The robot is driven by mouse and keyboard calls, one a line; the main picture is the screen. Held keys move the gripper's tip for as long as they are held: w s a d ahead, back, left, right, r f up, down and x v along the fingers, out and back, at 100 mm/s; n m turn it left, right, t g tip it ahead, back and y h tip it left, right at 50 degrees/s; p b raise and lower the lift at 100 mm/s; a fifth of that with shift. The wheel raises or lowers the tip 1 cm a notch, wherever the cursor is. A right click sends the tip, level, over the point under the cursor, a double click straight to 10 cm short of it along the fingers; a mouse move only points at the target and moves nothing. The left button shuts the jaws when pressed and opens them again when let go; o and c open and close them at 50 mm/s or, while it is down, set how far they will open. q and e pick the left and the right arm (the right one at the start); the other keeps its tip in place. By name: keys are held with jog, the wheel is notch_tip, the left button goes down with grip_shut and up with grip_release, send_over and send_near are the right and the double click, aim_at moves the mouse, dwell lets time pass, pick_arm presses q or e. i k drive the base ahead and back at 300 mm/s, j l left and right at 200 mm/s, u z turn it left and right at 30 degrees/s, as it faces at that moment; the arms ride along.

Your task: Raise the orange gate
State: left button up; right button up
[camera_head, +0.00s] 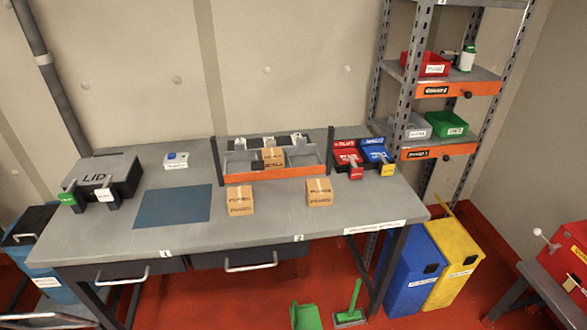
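The orange gate (275,173) is a long orange bar across the front of a grey three-bay rack (238,146) at the back middle of the table. It sits low, just above the tabletop, between two dark upright posts (329,152). A cardboard box (273,157) stands in the middle bay behind it. Two more cardboard boxes stand on the table in front of the gate, one left (240,200) and one right (319,192). Neither of my grippers is in view.
The grey table (160,233) has a blue mat (172,207) and a dark box marked LID (105,178) at left. Red (346,155) and blue (376,152) bins stand right of the rack. Orange-fronted shelves (458,89) stand farther right. The front middle of the tabletop is clear.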

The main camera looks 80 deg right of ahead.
aim_at(257, 166)
jog(key=z, duration=2.75)
jog(key=i+l+u, duration=0.15)
jog(key=u, duration=0.25)
jog(key=i+l+u, duration=0.1)
jog(key=u, duration=0.25)
jog(key=l, duration=0.1)
